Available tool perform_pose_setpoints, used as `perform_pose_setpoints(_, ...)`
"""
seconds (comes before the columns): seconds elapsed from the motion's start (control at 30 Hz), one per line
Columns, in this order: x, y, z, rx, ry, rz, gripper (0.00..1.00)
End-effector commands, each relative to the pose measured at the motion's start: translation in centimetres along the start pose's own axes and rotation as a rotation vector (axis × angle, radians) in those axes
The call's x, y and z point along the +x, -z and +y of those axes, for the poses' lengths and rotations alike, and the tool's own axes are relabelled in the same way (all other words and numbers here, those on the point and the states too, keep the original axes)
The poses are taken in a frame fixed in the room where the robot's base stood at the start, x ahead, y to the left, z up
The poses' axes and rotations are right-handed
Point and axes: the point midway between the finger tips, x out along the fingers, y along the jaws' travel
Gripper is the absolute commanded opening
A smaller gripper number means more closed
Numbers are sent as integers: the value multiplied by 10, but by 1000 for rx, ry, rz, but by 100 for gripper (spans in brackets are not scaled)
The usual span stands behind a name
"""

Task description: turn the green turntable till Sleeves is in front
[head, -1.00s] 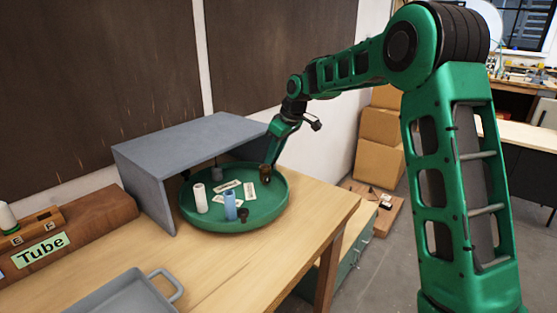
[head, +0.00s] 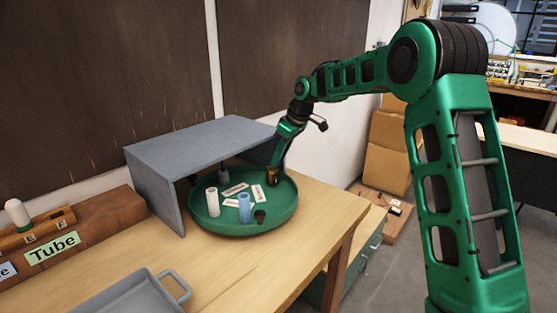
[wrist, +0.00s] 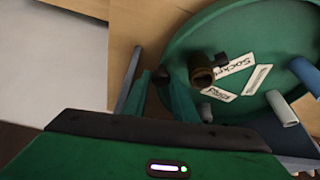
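The green turntable (head: 240,229) is a round, rimmed tray on the wooden bench, partly under a grey shelf. Several label cards (head: 236,189) lie on it; in the wrist view one reads "Socket" (wrist: 235,66), and I cannot read "Sleeves" on any. A white tube (head: 212,202), a light blue tube (head: 244,208), a small dark piece (head: 260,217) and a brass-coloured piece (head: 272,175) stand on it. My gripper (head: 276,163) is at the turntable's right rear rim, beside the brass piece.
The grey shelf (head: 195,143) covers the turntable's back left. A grey tray (head: 125,295) lies at the front left, and a wooden block labelled "Tube" (head: 100,222) stands at the left. The bench in front of the turntable is clear.

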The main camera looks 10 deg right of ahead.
Motion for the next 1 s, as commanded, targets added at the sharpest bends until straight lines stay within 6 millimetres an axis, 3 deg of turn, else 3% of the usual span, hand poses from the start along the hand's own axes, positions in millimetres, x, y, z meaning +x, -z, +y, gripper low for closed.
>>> perform_pose_setpoints(0.07, -2, -1, 3, 4, -5, 1, 41)
perform_pose_setpoints(0.47, -10, 0, 3, 3, -5, 3, 41)
perform_pose_setpoints(1.0, -97, 0, 2, 3, -3, 1, 41)
